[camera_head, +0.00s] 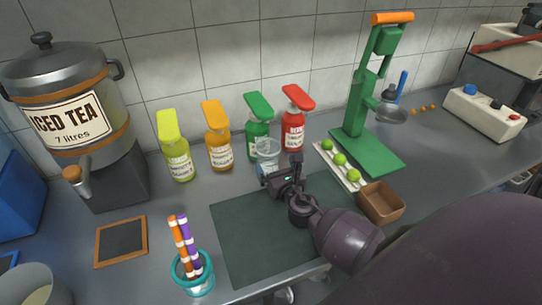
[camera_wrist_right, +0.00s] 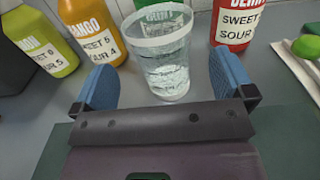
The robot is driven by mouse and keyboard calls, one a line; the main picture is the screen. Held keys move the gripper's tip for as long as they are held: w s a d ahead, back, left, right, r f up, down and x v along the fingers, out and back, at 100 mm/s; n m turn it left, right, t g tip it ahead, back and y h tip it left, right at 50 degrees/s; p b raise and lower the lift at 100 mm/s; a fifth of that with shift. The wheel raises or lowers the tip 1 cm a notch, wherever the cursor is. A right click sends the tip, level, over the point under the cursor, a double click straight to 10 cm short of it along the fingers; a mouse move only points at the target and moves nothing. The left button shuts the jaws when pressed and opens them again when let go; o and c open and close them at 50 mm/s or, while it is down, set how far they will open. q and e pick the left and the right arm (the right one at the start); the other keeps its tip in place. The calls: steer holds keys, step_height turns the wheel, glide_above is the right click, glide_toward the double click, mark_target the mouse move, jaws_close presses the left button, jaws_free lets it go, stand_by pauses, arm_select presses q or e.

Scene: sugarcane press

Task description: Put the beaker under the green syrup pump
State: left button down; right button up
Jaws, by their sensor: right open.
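The clear beaker (camera_head: 267,154) stands upright on the counter in front of the green syrup pump (camera_head: 259,120). In the right wrist view the beaker (camera_wrist_right: 164,68) is between the two blue finger pads, with the green bottle (camera_wrist_right: 160,18) right behind it. My right gripper (camera_head: 281,177) is open at the beaker; in the wrist view its fingers (camera_wrist_right: 165,88) show gaps on both sides of the glass. The green pump's label is partly hidden by the beaker. I cannot tell exactly whether the nozzle is over the beaker's mouth. My left gripper is not in view.
Yellow (camera_head: 176,150), orange (camera_head: 217,138) and red (camera_head: 295,120) pumps flank the green one. A green press (camera_head: 372,110), a lime tray (camera_head: 330,158) and a brown box (camera_head: 381,202) are to the right. A dark mat (camera_head: 240,240) lies in front. A straw cup (camera_head: 193,275) stands front left.

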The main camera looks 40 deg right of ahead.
steer(key=shift+v, duration=2.75)
